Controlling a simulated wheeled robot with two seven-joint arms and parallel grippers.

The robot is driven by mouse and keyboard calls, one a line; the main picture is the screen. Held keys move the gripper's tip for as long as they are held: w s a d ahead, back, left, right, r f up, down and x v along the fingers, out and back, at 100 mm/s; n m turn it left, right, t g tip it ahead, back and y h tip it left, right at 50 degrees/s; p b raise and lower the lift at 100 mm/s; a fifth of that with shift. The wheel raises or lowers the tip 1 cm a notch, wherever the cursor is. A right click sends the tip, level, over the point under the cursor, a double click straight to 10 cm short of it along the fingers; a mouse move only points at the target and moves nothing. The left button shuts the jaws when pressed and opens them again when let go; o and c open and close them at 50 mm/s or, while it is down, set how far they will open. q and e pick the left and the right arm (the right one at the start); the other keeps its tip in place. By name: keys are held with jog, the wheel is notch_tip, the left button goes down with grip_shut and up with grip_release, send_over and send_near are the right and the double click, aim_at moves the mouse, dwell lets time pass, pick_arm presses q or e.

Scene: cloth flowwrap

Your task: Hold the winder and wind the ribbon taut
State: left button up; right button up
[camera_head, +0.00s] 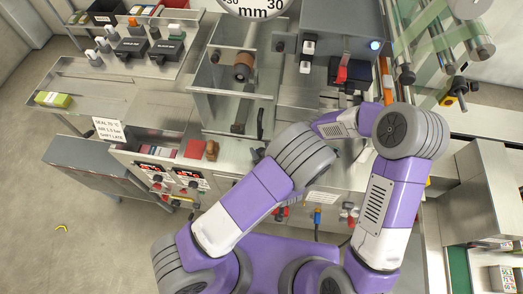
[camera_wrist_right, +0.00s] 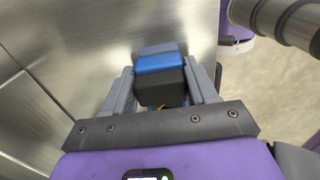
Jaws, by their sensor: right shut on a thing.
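In the wrist view my right gripper (camera_wrist_right: 162,72) is shut on a dark block with a blue top (camera_wrist_right: 160,64), held between its two grey fingers. I cannot tell whether this block is part of the winder. In the head view my right forearm (camera_head: 336,124) reaches left over the machine bench, and its fingers are hidden. My left arm (camera_head: 245,208) reaches up to the bench front; its gripper is not clear behind the arm links. A brown roll (camera_head: 243,66) sits in the metal frame. I cannot make out the ribbon with certainty.
Film rollers (camera_head: 440,50) stand at the upper right. A side shelf (camera_head: 70,85) at left holds small parts and a yellow-green pack (camera_head: 53,99). The floor at lower left is mostly clear.

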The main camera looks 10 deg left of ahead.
pick_arm(q)
jog(key=c, duration=0.5)
jog(key=shift+c, duration=0.2)
jog(key=shift+m+h, duration=0.3)
jog(key=m+t+h, duration=0.1)
jog(key=m+h, duration=0.2)
jog(key=shift+a+t, duration=0.1)
jog(key=shift+t, duration=0.3)
jog(key=shift+m+h, duration=0.9)
jog(key=shift+h, duration=0.3)
jog(key=o, duration=1)
jog(key=shift+d, duration=0.2)
